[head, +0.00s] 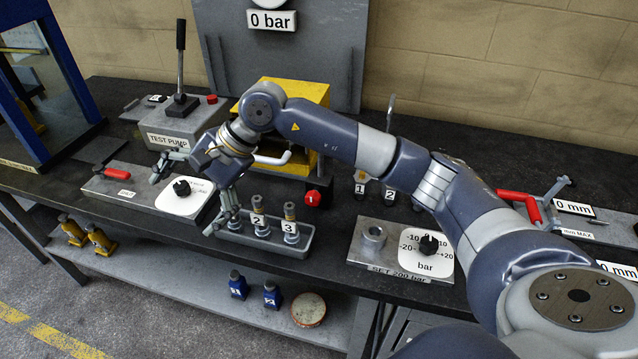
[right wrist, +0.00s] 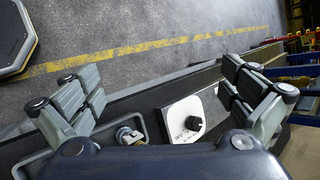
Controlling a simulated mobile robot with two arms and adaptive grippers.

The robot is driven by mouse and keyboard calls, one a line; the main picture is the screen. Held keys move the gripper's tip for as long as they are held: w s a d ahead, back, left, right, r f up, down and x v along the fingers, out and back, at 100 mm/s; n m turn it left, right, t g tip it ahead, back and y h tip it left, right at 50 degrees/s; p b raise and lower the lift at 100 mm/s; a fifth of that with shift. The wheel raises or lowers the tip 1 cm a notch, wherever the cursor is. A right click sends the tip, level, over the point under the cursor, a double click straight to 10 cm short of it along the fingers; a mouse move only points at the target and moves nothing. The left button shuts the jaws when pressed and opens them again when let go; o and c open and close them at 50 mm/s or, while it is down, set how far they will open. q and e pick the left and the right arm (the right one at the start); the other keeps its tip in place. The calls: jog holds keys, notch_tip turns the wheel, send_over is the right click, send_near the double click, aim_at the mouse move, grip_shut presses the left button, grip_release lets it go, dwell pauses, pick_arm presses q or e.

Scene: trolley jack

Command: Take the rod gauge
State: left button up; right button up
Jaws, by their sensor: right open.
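I cannot tell for sure which thing is the rod gauge. On the right of the head view, a grey fixture with a red handle (head: 521,203) stands beside a "0 mm" plate (head: 574,208); its small label ends in "MAX". My right gripper (head: 190,202) is open and empty, its fingers spread above a white dial plate with a black knob, left of the tray. In the right wrist view, the white dial plate (right wrist: 187,121) shows between the spread fingers. My left gripper is out of view.
A grey tray (head: 303,246) holds numbered cylinders, close to my right gripper's near finger. A "SET 200 bar" block (head: 358,262) sits to its right. A test pump (head: 185,125) with an upright lever stands behind.

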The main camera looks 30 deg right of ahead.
jog(key=w+d+r+h, duration=0.15)
jog(key=d+h, duration=0.25)
jog(key=d, duration=0.6)
jog(key=d+r+h, duration=0.3)
jog(key=d+h, duration=0.1)
jog(key=d, duration=0.6)
jog(key=w+d+r+h, duration=0.1)
jog(key=d+r+h, duration=0.25)
jog(key=d, duration=0.55)
jog(key=p, duration=0.2)
send_over(320, 168)
jog(key=f, duration=0.5)
jog(key=shift+a, duration=0.25)
jog(key=shift+d+f, duration=0.1)
jog(key=shift+f, duration=0.2)
jog(key=shift+d+f+p, duration=0.2)
jog(key=shift+f+p, duration=0.25)
jog(key=shift+f, duration=0.15)
jog(key=p+x, duration=0.1)
jog(key=x, duration=0.3)
jog(key=c, duration=2)
jog(key=shift+r, duration=0.15)
jog(key=shift+c, duration=0.6)
